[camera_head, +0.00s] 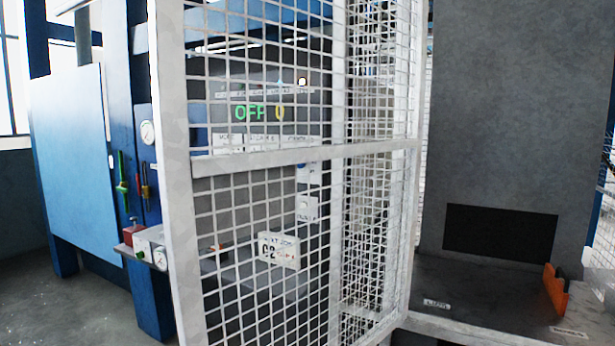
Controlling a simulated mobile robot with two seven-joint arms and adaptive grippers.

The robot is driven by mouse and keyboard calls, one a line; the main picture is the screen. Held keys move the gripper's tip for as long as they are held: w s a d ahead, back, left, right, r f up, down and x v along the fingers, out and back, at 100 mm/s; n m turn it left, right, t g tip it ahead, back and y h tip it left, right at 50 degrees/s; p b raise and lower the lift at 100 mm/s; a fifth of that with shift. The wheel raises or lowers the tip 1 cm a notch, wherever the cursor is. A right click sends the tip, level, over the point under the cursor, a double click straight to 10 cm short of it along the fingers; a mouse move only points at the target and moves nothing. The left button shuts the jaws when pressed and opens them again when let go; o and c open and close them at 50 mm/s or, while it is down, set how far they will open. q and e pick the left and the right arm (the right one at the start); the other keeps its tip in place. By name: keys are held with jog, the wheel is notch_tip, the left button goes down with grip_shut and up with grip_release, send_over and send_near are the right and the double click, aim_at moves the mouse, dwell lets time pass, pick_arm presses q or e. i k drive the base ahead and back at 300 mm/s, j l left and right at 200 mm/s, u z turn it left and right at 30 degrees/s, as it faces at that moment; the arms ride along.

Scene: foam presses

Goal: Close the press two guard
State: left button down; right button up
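A white mesh guard (285,157) with a white frame and a horizontal middle bar stands large in the centre of the head view. A small plate (279,250) on its lower mesh reads "02" with smaller text that I cannot read fully. The guard's left upright stands away from the grey press body (520,110) on the right, whose front is uncovered. A further mesh panel (378,150) shows behind the guard at an angle. Neither of my grippers shows in this view.
A blue machine (75,160) with gauges and a small red-topped box (132,230) stands at left. A dark bed with an orange block (555,290) lies at right. Grey floor (75,300) is open at lower left.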

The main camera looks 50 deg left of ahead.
aim_at(206, 201)
jog(key=k+j+z, duration=0.15)
jog(key=k+j, duration=0.55)
jog(key=j, duration=0.15)
jog(key=k+j, duration=0.1)
jog(key=j, duration=0.6)
jog(key=k+j+z, duration=0.1)
jog(key=j, duration=0.2)
jog(key=j+z, duration=0.1)
jog(key=j, duration=1.35)
